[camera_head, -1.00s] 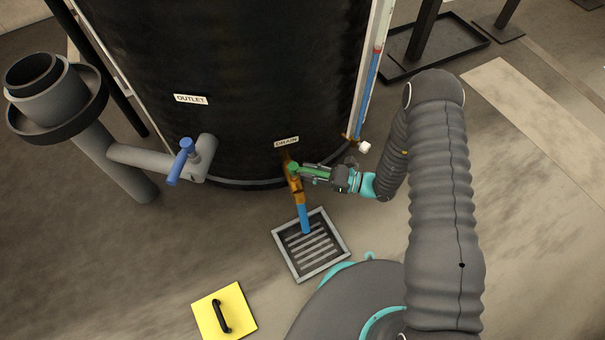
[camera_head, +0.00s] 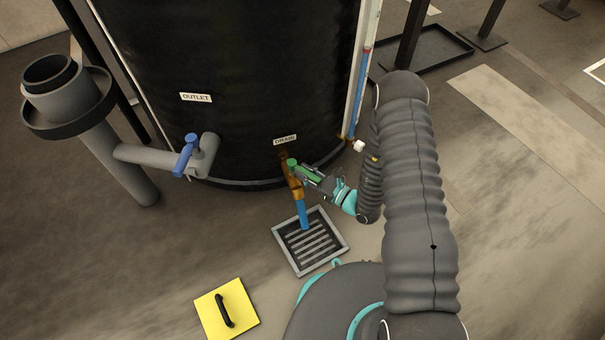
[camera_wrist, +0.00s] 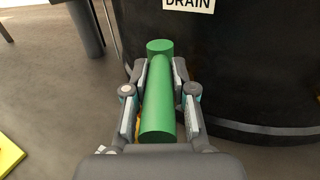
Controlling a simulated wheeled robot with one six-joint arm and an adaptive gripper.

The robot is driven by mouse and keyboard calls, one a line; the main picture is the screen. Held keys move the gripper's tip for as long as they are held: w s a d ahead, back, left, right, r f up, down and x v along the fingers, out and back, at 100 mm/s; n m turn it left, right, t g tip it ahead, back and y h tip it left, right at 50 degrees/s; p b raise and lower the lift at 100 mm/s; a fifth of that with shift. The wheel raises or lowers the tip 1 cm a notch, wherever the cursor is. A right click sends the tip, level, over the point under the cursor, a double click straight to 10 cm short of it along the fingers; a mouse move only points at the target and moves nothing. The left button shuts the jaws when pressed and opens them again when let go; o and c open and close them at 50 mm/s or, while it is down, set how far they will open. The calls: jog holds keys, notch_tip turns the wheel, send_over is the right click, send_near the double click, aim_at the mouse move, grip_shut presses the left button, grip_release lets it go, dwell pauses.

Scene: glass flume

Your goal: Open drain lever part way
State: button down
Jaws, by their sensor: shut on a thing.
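The green drain lever (camera_head: 309,173) sits on a brass valve (camera_head: 296,189) below the DRAIN label (camera_head: 285,140) on the black tank. In the head view the lever points right and toward the viewer, at a slant to the pipe. My gripper (camera_head: 320,180) is shut on the lever from its free end. In the wrist view the green lever (camera_wrist: 158,100) lies between the two fingers, with its round hub at the far end. The brass valve is mostly hidden there. A blue hose piece (camera_head: 303,215) hangs from the valve over the floor drain.
A grated floor drain (camera_head: 310,241) lies under the valve. A blue outlet lever (camera_head: 186,154) on a grey pipe is at the left. A yellow plate with a black handle (camera_head: 227,309) lies on the floor. A sight tube (camera_head: 359,95) runs up the tank's right side.

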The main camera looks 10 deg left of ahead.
jog(key=c, duration=0.9)
grip_release()
jog(key=shift+c, duration=0.2)
jog(key=shift+d, duration=0.1)
jog(key=v, duration=1.2)
